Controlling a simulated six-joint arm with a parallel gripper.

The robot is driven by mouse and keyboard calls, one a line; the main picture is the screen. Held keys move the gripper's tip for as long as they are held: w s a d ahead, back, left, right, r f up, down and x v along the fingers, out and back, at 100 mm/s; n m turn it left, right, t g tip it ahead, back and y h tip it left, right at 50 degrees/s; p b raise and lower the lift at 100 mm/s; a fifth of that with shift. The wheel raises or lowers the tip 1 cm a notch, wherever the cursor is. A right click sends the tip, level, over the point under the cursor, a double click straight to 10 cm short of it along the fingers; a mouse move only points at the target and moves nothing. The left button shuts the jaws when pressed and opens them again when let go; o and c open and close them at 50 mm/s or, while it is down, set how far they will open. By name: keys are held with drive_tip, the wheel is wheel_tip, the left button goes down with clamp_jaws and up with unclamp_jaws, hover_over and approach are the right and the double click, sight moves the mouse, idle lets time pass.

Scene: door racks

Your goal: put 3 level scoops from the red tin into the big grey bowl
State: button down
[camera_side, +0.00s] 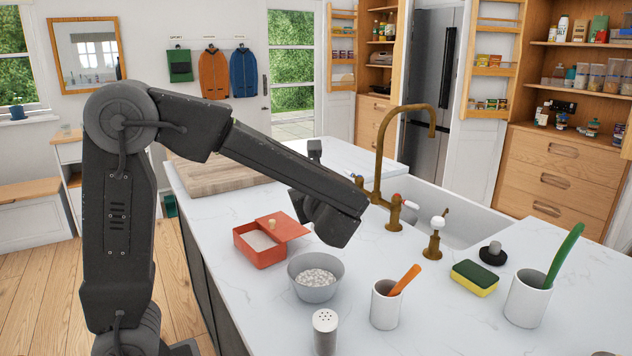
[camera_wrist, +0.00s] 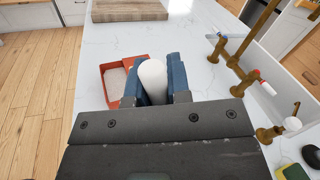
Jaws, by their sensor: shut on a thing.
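The red tin (camera_side: 262,257) stands on the white worktop, with white contents showing. Its red lid (camera_side: 284,229), with a pale knob, lies across its right part. It also shows in the wrist view (camera_wrist: 106,84), left of my gripper. The grey bowl (camera_side: 316,294) stands in front of the tin and holds white lumps. In the wrist view, the blue fingers of my gripper (camera_wrist: 157,64) are shut on a white rounded thing (camera_wrist: 153,82); I cannot tell whether it is a scoop or what it holds. In the side view my arm hides the fingers, behind the tin and bowl.
A grey shaker (camera_side: 325,334), a white cup (camera_side: 385,309) with an orange handle, a sponge (camera_side: 475,277) and a white pot (camera_side: 526,303) with a green handle stand at the front right. A brass tap (camera_side: 433,125) and sink lie behind. A wooden board (camera_side: 205,177) lies at the left.

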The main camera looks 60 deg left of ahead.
drive_tip(key=s+a+f+n, duration=0.1)
drive_tip(key=s+f+n, duration=0.2)
drive_tip(key=f+n, duration=0.3)
drive_tip(key=s+f+n, duration=0.3)
drive_tip(key=f+n, duration=0.3)
drive_tip(key=n, duration=1.1)
drive_tip(key=shift+a+f+n, duration=0.3)
drive_tip(key=shift+a+f, duration=0.05)
drive_tip(key=shift+f, duration=0.05)
idle(0.6)
wheel_tip(320, 180, up, 4)
idle(0.5)
drive_tip(key=shift+r, duration=0.1)
